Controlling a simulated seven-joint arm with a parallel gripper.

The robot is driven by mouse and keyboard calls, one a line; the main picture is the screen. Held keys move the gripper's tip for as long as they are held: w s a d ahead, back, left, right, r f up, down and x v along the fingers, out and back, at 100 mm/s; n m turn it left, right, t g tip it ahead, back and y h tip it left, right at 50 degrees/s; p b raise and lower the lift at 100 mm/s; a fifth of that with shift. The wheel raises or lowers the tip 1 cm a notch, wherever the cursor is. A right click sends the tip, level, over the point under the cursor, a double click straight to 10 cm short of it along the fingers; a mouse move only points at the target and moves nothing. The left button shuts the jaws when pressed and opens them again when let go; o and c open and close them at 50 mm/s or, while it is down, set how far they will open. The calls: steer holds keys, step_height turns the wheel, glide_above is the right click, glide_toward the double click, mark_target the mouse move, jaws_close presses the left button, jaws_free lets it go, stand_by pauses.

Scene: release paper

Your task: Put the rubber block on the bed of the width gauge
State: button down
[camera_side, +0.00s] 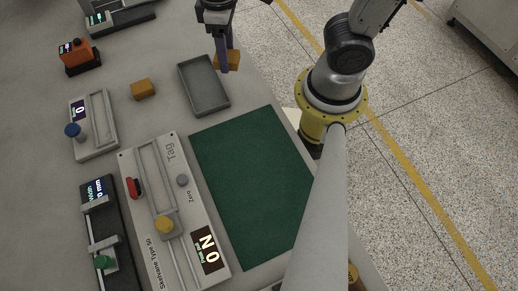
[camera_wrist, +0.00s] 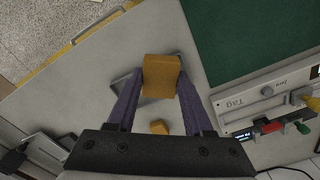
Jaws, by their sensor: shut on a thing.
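My gripper (camera_side: 222,62) is at the top of the side view, pointing down near the table's edge. It is shut on a tan-orange block (camera_side: 230,60). In the wrist view the block (camera_wrist: 161,75) sits between the two purple fingers. A second, similar tan block (camera_side: 142,89) lies on the table left of the grey tray; it also shows small in the wrist view (camera_wrist: 159,128). A dark gauge (camera_side: 101,230) with a green knob and a lit display in mm stands at the lower left; its label is hard to read, but it looks like the width gauge.
The empty grey tray (camera_side: 204,85) is close to the held block. A large pale tester marked "Tag" (camera_side: 171,215), a small gauge with a blue knob (camera_side: 93,125), an orange device (camera_side: 79,56) and another gauge (camera_side: 120,15) stand around. The green mat (camera_side: 255,180) is clear.

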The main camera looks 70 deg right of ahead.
steer(key=s+r+n, duration=0.3)
steer(key=s+n, duration=0.3)
steer(key=s, duration=1)
glide_above(242, 142)
step_height(242, 142, down, 9)
steer(key=shift+s+d+f, duration=0.1)
steer(key=shift+d, duration=0.05)
steer(key=shift+f, duration=1.7)
steer(key=shift+f, duration=0.1)
steer(key=shift+c, duration=1.5)
jaws_free()
